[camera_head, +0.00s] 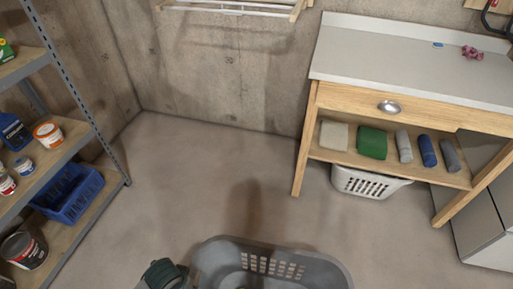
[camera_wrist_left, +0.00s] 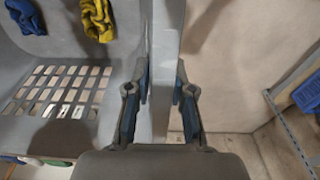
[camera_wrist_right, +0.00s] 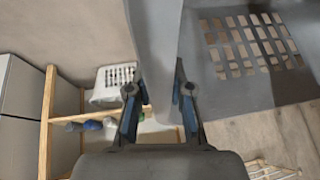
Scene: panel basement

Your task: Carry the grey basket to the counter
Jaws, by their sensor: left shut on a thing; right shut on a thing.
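The grey basket (camera_head: 225,258) is at the bottom of the head view, cut off by the frame edge. In the left wrist view my left gripper (camera_wrist_left: 160,85) is shut on the basket's rim (camera_wrist_left: 168,40). A blue cloth and a yellow cloth lie inside the basket. In the right wrist view my right gripper (camera_wrist_right: 157,85) is shut on the basket's opposite rim (camera_wrist_right: 155,35). Part of my left gripper (camera_head: 178,274) shows beside the basket in the head view; the right one is out of that view. The counter (camera_head: 400,70) stands at the upper right with a pale top.
A white basket (camera_head: 365,183) stands under the counter's shelf, which holds folded towels (camera_head: 372,142). A blue item (camera_head: 437,44) and a pink cloth (camera_head: 472,53) lie on the countertop's far right. Metal shelving (camera_head: 75,75) stands at left. The floor between is clear.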

